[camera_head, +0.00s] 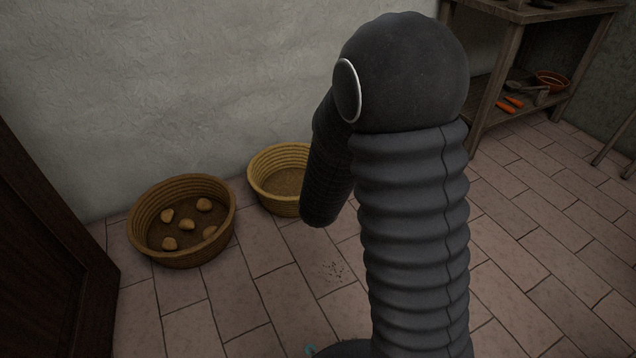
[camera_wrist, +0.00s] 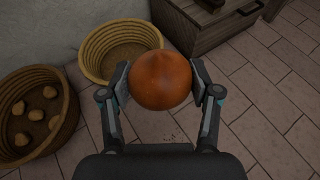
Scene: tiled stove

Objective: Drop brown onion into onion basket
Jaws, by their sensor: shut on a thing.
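A round orange-brown onion (camera_wrist: 161,78) is between the two fingers of my gripper (camera_wrist: 165,84) in the wrist view. My gripper is shut on it and holds it up in front of the camera. Behind it, a light yellow woven basket (camera_wrist: 91,48) stands on the floor by the wall, with its visible inside empty. The onion overlaps this basket's right edge in the wrist view. The same basket also shows in the head view (camera_head: 262,166), partly covered by my arm.
A larger brown basket (camera_head: 140,224) with several potato-like lumps (camera_head: 187,225) stands left of the light one. A dark wooden panel (camera_head: 50,260) is at far left. A wooden shelf unit (camera_head: 497,75) is at the back right. The tiled floor (camera_head: 540,260) at right is clear.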

